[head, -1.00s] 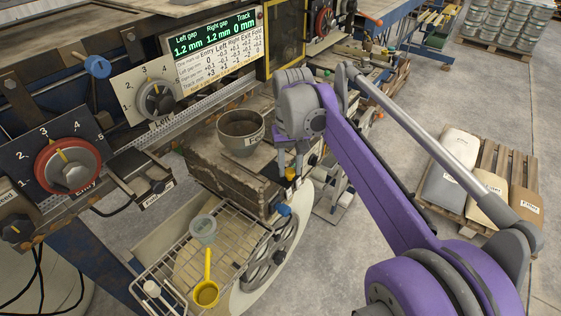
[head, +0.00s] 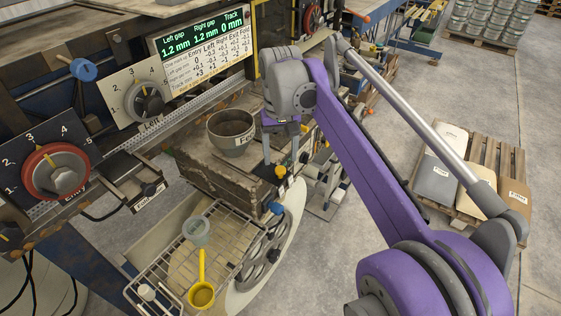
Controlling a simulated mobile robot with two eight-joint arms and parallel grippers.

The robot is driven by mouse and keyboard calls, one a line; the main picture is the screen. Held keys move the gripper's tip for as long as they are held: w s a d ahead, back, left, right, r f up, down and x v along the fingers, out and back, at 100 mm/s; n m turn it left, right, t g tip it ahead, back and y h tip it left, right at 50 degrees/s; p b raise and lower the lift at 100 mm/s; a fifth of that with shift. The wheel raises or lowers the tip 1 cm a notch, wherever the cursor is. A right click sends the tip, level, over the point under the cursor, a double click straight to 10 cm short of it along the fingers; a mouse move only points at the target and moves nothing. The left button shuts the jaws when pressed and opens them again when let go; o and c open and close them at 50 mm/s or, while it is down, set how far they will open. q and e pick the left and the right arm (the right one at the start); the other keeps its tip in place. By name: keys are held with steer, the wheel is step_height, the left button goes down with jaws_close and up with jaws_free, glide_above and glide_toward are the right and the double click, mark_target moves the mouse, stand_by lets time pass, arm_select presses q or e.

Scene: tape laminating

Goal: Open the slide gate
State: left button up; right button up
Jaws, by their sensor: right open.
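A small yellow-topped part (head: 280,170) stands on the right end of the dark, worn box below the control panel. It may be the slide gate's handle, but I cannot tell for sure, and no gate plate shows clearly. My right gripper (head: 279,167) points down over that end of the box. Its two fingers are open, and the yellow part appears between them; contact cannot be made out. A blue knob (head: 276,208) sticks out below, on the box's lower right end. My left gripper is out of view.
A grey pot (head: 231,133) stands on the box just left of my gripper. A wire rack (head: 180,262) holding a grey cup and a yellow ladle (head: 201,293) is below. Dials and a display (head: 203,35) line the machine. Right floor has a loaded pallet (head: 478,160).

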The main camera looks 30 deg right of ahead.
step_height(320, 180, up, 7)
steer(key=shift+f, duration=0.1)
stand_by(0.6)
steer(key=s+a+f+n+t, duration=0.1)
steer(key=s+a+f+t, duration=0.1)
steer(key=s+a+f, duration=0.2)
steer(key=s+a+f+n+t, duration=0.2)
steer(key=s+a+f, duration=0.2)
steer(key=f, duration=0.7)
steer(key=s+a+f+n+t, duration=0.1)
steer(key=s+a+f+t, duration=0.1)
steer(key=s+a+f, duration=0.2)
step_height(320, 180, down, 4)
steer(key=shift+s+a+n, duration=0.15)
steer(key=shift+s+n, duration=0.15)
steer(key=shift+s, duration=0.75)
